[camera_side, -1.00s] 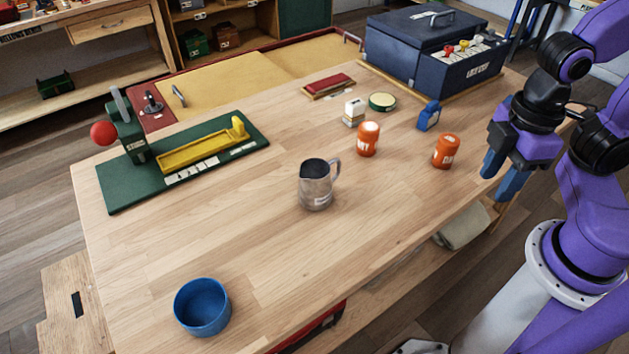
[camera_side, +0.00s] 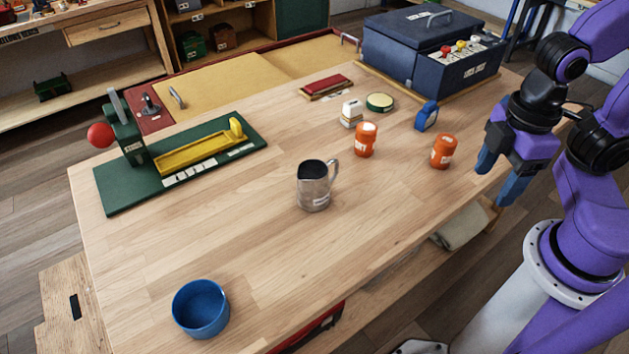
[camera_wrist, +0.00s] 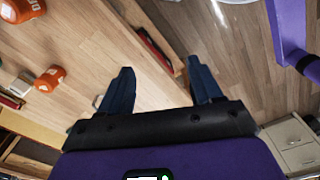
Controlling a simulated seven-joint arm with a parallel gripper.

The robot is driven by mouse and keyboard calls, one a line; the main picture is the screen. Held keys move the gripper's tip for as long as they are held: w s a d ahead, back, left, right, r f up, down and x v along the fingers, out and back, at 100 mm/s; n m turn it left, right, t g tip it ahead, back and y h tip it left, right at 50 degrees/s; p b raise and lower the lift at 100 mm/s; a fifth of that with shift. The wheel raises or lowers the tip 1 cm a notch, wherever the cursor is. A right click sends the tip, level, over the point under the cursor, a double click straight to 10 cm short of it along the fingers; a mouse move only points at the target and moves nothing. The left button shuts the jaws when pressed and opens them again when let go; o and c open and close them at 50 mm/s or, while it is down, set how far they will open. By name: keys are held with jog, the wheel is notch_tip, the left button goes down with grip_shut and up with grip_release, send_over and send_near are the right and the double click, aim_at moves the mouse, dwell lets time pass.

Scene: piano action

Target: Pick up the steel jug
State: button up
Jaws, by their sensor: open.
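The steel jug (camera_side: 314,188) stands upright near the middle of the wooden table in the side view, its handle on the right. My gripper (camera_side: 498,178) hangs at the table's right edge in the side view, well to the right of the jug and apart from it. The wrist view also shows my gripper (camera_wrist: 163,88), its two blue fingers spread with nothing between them. The jug cannot be made out in the wrist view.
Two orange containers, one nearer the jug (camera_side: 366,139) and one nearer my gripper (camera_side: 443,151), stand on the table (camera_side: 255,235). A blue bowl (camera_side: 201,309) is at the front left. A green-based press (camera_side: 110,190) and a dark blue toolbox (camera_side: 405,55) stand farther back.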

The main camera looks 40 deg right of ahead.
jog(key=shift+o, duration=1.1)
jog(key=m, duration=1.2)
send_over(331, 160)
jog(key=f, duration=1.3)
jog(key=shift+w+d, duration=0.1)
jog(key=shift+w, duration=0.1)
jog(key=shift+s+f, duration=0.2)
jog(key=shift+f, duration=2.6)
jog(key=c, duration=1.5)
jog(key=shift+r, duration=0.1)
